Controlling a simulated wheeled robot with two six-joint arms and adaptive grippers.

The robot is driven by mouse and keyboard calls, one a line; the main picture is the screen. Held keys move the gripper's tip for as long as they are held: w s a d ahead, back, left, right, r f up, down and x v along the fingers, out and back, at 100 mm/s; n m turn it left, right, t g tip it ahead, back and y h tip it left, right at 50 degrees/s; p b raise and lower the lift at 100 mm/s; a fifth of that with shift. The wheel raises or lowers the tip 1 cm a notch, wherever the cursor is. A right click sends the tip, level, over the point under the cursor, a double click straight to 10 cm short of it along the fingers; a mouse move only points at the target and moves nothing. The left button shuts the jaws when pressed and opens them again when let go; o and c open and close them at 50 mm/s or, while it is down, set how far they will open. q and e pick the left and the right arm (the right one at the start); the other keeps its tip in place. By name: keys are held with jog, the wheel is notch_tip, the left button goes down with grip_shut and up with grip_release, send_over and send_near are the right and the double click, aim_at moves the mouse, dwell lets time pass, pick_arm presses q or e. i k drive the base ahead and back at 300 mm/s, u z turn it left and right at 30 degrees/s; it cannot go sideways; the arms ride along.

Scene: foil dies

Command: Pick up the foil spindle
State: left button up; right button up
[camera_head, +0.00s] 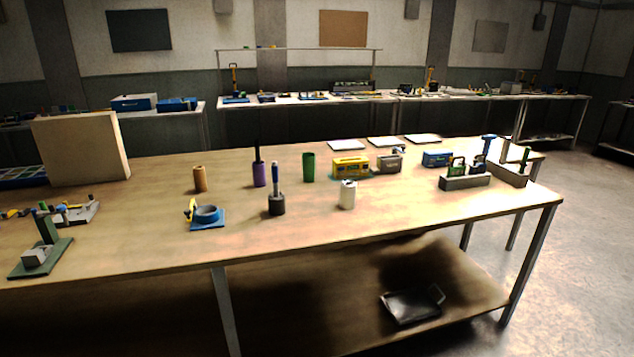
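Several upright objects stand on the wooden workbench (150,240), and I cannot tell for certain which is the foil spindle. One has a dark grey round base with a blue and silver rod (276,204). Behind it to the left is a purple cylinder (260,175) with a black rod rising from its top. A white cylinder (347,195) with a small top piece stands to the right. A green cylinder (308,167) and a brown cylinder (200,179) stand nearby. All are upright and apart. Neither of my grippers is in view.
A yellow box (350,167), a grey box (389,163) and a grey tool holder (464,181) stand to the right. A tan panel (82,148) stands at the left. The bench's front middle is clear.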

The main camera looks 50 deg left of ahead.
aim_at(275, 174)
jog(key=z, duration=0.1)
jog(key=i, duration=1.45)
jog(key=u, duration=0.5)
jog(key=i, duration=0.85)
jog(key=u, duration=0.8)
